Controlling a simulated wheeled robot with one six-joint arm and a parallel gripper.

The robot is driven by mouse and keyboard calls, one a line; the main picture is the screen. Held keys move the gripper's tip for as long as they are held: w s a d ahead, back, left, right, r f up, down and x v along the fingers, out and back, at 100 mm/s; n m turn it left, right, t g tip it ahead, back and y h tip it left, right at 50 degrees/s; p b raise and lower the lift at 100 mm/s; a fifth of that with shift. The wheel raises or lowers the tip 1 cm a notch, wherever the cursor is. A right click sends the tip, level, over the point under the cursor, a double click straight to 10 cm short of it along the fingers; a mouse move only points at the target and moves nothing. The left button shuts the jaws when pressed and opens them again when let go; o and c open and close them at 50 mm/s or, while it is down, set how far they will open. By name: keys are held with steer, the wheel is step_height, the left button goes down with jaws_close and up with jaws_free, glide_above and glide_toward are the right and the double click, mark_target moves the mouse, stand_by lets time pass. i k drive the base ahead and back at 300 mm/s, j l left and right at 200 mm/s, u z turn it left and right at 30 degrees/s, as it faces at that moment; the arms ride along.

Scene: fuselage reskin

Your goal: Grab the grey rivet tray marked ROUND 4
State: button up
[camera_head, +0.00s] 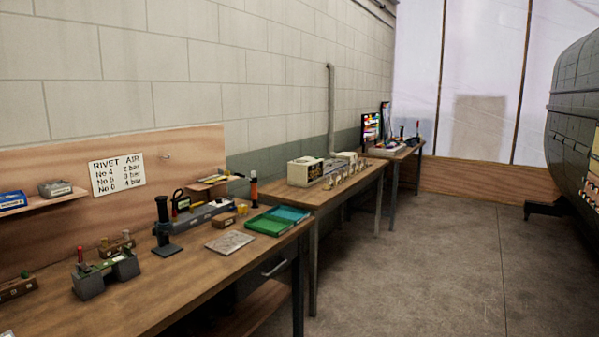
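A small grey tray-like container (55,188) with something in it sits on the wooden wall shelf (62,200) at the far left. Any marking on it is too small to read, so I cannot tell whether it says ROUND 4. A blue tray (12,201) sits to its left on the same shelf, cut by the picture's left edge. My gripper is not in view.
Below the shelf, a long wooden workbench (190,275) holds a grey fixture (106,273), a black stand (164,228), a flat grey plate (229,242) and a green tray (270,224). Further benches follow the wall. The concrete floor (430,270) at right is clear, beside a dark fuselage (577,95).

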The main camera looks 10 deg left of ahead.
mark_target(56, 189)
steer(key=u, duration=1.75)
